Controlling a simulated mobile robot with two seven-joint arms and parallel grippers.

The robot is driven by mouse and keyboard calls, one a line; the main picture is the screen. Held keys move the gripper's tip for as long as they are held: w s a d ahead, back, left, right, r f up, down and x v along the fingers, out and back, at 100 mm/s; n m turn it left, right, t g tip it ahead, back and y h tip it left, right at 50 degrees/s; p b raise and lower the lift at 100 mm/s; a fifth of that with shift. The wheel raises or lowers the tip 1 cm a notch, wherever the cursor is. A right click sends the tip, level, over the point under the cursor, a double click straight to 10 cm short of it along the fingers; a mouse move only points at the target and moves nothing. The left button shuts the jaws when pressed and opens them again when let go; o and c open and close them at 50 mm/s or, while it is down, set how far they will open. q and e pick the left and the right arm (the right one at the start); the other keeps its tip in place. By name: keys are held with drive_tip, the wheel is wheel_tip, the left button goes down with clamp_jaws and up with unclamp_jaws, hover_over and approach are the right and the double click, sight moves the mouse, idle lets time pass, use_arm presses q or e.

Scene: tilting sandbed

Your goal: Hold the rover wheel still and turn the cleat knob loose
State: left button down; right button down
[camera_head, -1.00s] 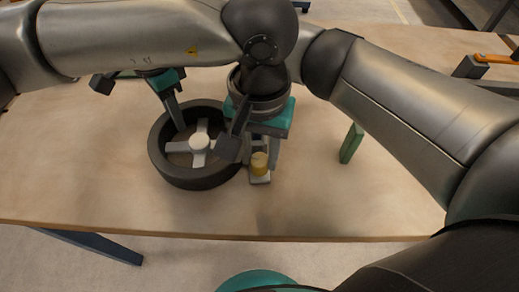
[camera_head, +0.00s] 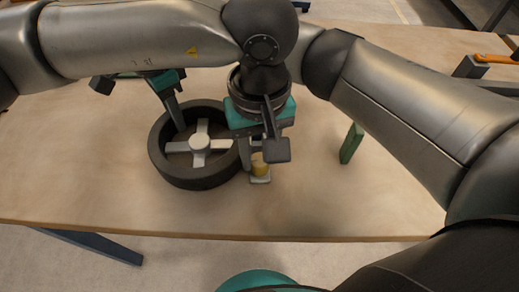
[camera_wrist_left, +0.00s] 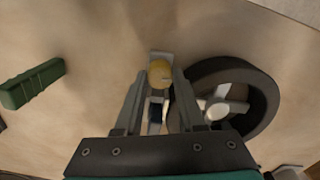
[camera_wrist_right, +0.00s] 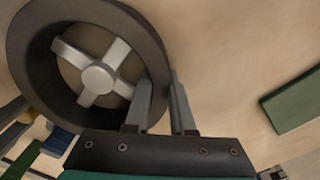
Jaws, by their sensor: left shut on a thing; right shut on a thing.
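The rover wheel (camera_head: 185,179) lies flat on the table, a dark ring with pale spokes and a round hub; it also shows in the left wrist view (camera_wrist_left: 262,112) and right wrist view (camera_wrist_right: 30,58). The yellow cleat knob (camera_head: 260,169) stands on a small grey base (camera_head: 260,180) just right of the wheel. My left gripper (camera_head: 259,157) comes down from above and is shut on the knob (camera_wrist_left: 160,74), partly hiding it. My right gripper (camera_head: 177,117) is shut on the wheel's far-left rim, with one finger showing inside the ring; both fingers show in the right wrist view (camera_wrist_right: 161,84).
A green block (camera_head: 351,143) stands right of the knob, clear of both grippers. An orange-handled tool (camera_head: 495,58) is at the far right edge. The table's front edge (camera_head: 215,237) is close below the wheel, and the table at left is bare.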

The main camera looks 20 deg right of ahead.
use_arm(q)
drive_tip(key=n, duration=0.4)
drive_tip(key=shift+n, duration=2.2)
drive_tip(key=c, duration=0.8)
unclamp_jaws()
drive_tip(key=shift+o, duration=0.2)
